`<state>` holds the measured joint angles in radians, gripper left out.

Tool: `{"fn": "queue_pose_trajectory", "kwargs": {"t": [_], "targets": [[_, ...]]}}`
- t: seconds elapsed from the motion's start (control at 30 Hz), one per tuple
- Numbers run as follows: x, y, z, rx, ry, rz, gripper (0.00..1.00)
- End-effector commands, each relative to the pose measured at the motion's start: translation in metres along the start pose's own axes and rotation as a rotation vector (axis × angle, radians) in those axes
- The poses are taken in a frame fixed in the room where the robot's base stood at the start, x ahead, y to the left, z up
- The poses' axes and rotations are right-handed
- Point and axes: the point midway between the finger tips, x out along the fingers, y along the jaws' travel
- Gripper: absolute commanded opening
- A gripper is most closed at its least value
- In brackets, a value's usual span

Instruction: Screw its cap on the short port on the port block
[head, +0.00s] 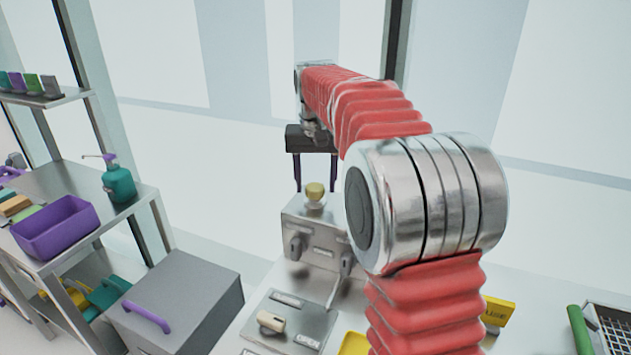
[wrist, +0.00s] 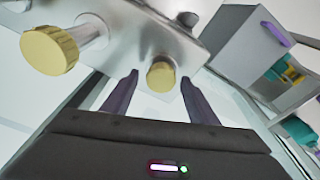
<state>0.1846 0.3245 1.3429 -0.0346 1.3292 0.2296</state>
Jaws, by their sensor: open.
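The metal port block (head: 310,235) stands in the middle of the head view, and part of it fills the top of the wrist view (wrist: 190,25). In the wrist view, one ribbed yellow cap (wrist: 48,50) sits at the end of a longer silver stem at left. Another yellow cap (wrist: 160,76) shows between my fingertips, close to the block; whether it is seated cannot be told. The head view shows one pale yellow cap (head: 315,190) above the block's top. My gripper (head: 315,188) is open and points down, its dark fingers apart.
A grey panel (head: 305,320) with a switch lies in front of the block. A grey cabinet (head: 190,300) with a purple handle stands at left, near shelves holding a purple bin (head: 55,228) and a teal bottle (head: 119,184). A wire basket (head: 612,325) is at far right. My arm hides the block's right side.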

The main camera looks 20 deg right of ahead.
Motion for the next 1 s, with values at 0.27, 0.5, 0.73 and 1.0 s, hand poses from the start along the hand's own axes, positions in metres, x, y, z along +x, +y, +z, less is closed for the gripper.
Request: {"fn": "queue_pose_trajectory", "kwargs": {"t": [0.27, 0.5, 0.73, 1.0], "targets": [[0.0, 0.0003, -0.0002, -0.19, 0.001, -0.029, 0.54], [0.0, -0.0001, -0.0001, -0.354, 0.0, -0.054, 0.54], [0.0, 0.0001, -0.0002, -0.513, 0.001, -0.079, 0.54], [-0.0001, -0.0001, -0.0006, -0.699, 0.002, -0.107, 0.54]]}}
